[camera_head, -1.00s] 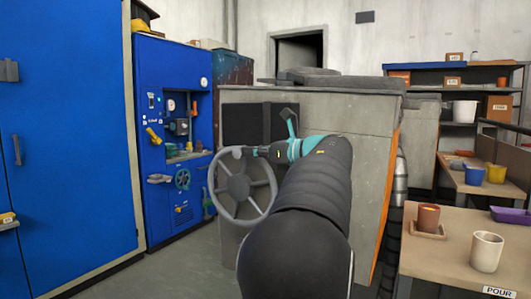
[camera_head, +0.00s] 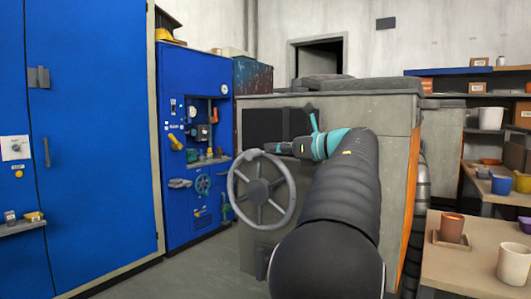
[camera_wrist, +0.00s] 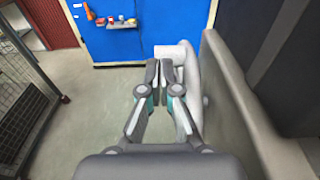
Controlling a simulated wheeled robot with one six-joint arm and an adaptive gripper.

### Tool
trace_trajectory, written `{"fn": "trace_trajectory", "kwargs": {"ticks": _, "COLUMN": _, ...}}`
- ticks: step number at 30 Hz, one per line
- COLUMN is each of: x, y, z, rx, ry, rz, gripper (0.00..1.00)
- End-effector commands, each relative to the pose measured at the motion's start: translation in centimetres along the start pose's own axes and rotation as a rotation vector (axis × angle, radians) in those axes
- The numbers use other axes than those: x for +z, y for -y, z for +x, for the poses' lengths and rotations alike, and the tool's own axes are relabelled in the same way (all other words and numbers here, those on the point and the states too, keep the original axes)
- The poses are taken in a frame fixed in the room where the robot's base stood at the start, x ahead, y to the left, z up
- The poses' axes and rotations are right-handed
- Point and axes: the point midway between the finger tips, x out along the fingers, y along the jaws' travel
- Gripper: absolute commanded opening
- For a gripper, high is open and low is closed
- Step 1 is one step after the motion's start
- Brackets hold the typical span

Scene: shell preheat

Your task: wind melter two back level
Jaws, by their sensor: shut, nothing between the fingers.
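A grey spoked handwheel (camera_head: 289,208) is mounted on the side of a large grey block-like melter (camera_head: 345,112). No number that I can read marks it as melter two. The wheel has a pale knob (camera_head: 248,155) at its upper rim. My gripper (camera_head: 272,148) is beside the upper rim, its tips pointing toward the knob. In the wrist view my gripper (camera_wrist: 165,70) is shut and empty, with the wheel rim (camera_wrist: 212,85) close on its right. The pale knob (camera_wrist: 172,52) shows just beyond the fingertips; I cannot tell whether they touch it.
A blue cabinet (camera_head: 85,130) and a blue panel with gauges and valves (camera_head: 190,75) stand to the left. A bench (camera_head: 470,262) with cups is at the lower right. Shelves stand behind it. A wire-mesh rack (camera_wrist: 25,115) is at left in the wrist view. Floor between is clear.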

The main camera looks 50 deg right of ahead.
Motion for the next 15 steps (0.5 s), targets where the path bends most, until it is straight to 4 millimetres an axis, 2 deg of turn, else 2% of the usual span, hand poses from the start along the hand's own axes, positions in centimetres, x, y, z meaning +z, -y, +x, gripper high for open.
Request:
{"fn": "trace_trajectory", "kwargs": {"ticks": 1, "x": 0.1, "y": 0.2, "z": -1.4, "rx": -0.007, "ry": 0.0, "rz": -0.001, "gripper": 0.0}}
{"fn": "trace_trajectory", "kwargs": {"ticks": 3, "x": 0.4, "y": 0.1, "z": -2.8, "rx": -0.004, "ry": 0.0, "rz": -0.002, "gripper": 0.0}}
{"fn": "trace_trajectory", "kwargs": {"ticks": 9, "x": 1.1, "y": -0.3, "z": -6.0, "rx": 0.009, "ry": -0.001, "rz": -0.002, "gripper": 0.0}}
{"fn": "trace_trajectory", "kwargs": {"ticks": 15, "x": 1.5, "y": -0.3, "z": -8.4, "rx": 0.01, "ry": -0.001, "rz": -0.002, "gripper": 0.0}}
